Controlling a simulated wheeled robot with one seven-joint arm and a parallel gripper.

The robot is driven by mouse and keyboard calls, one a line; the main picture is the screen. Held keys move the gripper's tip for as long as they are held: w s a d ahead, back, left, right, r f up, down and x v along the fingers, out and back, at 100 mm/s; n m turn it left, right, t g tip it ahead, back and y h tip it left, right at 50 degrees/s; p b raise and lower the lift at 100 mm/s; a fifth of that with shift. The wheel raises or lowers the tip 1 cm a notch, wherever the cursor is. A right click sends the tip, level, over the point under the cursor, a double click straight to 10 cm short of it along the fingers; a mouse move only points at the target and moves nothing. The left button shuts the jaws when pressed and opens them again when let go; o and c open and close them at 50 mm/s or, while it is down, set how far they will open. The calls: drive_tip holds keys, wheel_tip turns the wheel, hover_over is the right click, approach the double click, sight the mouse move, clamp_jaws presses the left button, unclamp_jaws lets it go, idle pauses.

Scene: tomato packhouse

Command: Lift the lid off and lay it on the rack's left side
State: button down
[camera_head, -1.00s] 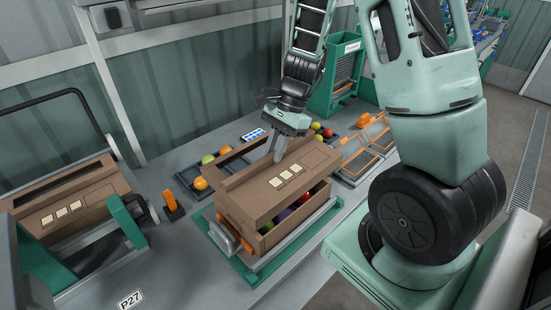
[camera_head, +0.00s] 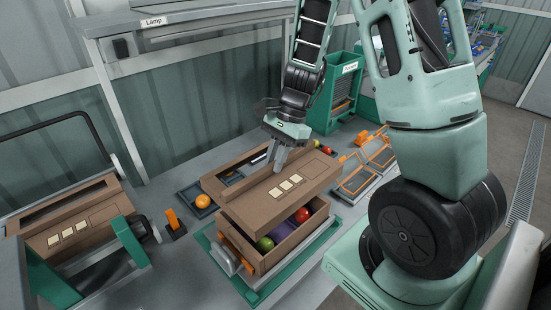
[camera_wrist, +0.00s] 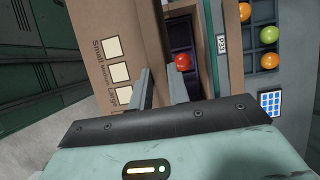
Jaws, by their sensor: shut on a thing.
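My gripper (camera_head: 277,166) is shut on the brown lid (camera_head: 312,172), which has three pale label squares and a cut-out window. The wrist view shows the fingers (camera_wrist: 161,90) on either side of a strip of the lid (camera_wrist: 112,22) beside the window. The lid is held above the brown box (camera_head: 276,256), slightly tilted, with a gap at the front and right. At the left, a rack with green posts (camera_head: 131,240) bears a similar brown lid-like piece (camera_head: 97,219).
The box sits on a green-edged stand (camera_head: 246,287) with an orange clip. A dark tray with an orange fruit (camera_head: 203,201) lies behind it. An orange-and-grey holder (camera_head: 170,222) stands between the box and the rack. A green bin (camera_head: 342,92) and orange-framed trays (camera_head: 367,172) are behind right.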

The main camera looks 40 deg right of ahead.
drive_tip(key=shift+r+p, duration=1.2)
drive_tip(key=shift+r, duration=0.25)
